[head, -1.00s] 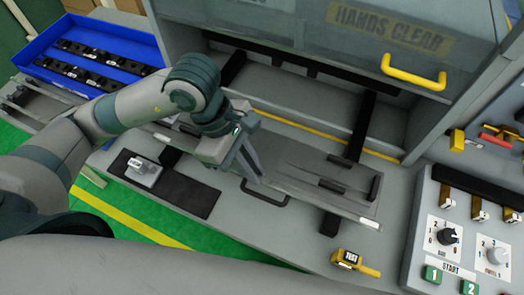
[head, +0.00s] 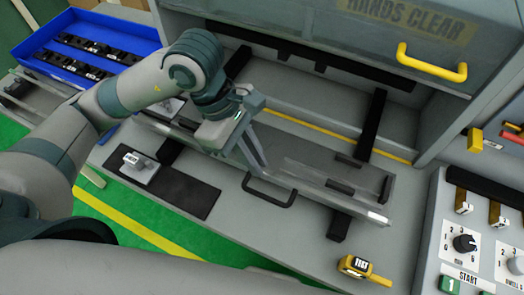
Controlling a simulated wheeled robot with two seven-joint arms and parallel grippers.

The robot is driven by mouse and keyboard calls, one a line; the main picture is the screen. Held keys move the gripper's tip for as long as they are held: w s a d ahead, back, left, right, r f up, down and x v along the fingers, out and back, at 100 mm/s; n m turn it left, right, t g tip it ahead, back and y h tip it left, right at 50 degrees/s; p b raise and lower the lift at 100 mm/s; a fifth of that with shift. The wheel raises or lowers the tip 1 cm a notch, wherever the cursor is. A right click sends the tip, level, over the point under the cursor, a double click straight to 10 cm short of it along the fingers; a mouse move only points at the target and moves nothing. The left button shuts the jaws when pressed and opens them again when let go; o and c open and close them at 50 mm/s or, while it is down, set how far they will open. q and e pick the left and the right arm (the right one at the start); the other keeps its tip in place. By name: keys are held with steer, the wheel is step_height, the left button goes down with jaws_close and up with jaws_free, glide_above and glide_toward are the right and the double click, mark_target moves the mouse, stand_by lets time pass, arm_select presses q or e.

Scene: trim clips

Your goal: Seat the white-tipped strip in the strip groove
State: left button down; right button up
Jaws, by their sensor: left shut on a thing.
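The grey fixture (head: 345,172), a long low tray, lies on the bench in front of the machine opening. The white-tipped strip (head: 376,216) shows its pale end at the tray's front right corner. The rest of the strip runs left along the tray's front side and is hard to tell from it. My left gripper (head: 259,172) points down at the tray's front side, just behind a black handle, and is shut on the strip. Its fingers hide the grip point. I cannot tell whether the strip lies in the groove or just above it. My right gripper is not in view.
A black mat (head: 185,190) with a small grey block (head: 138,167) lies front left. A yellow tester (head: 362,269) stands front right, near a control panel (head: 478,235). A blue bin (head: 95,40) holds dark clips. The raised guard has a yellow handle (head: 432,63).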

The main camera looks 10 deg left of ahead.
arm_select(q)
steer(key=b, duration=0.2)
glide_above(267, 156)
steer(key=a, duration=0.1)
steer(key=f, duration=0.5)
steer(key=shift+s+a+f, duration=0.15)
steer(key=shift+a+f, duration=0.05)
steer(key=shift+f, duration=0.05)
steer(key=shift+w+f, duration=0.1)
steer(key=shift+w, duration=0.15)
steer(key=shift+f+b, duration=0.7)
steer(key=shift+f, duration=1.35)
steer(key=shift+f+b, duration=0.15)
steer(key=shift+b, duration=0.15)
steer(key=c, duration=1.8)
jaws_free()
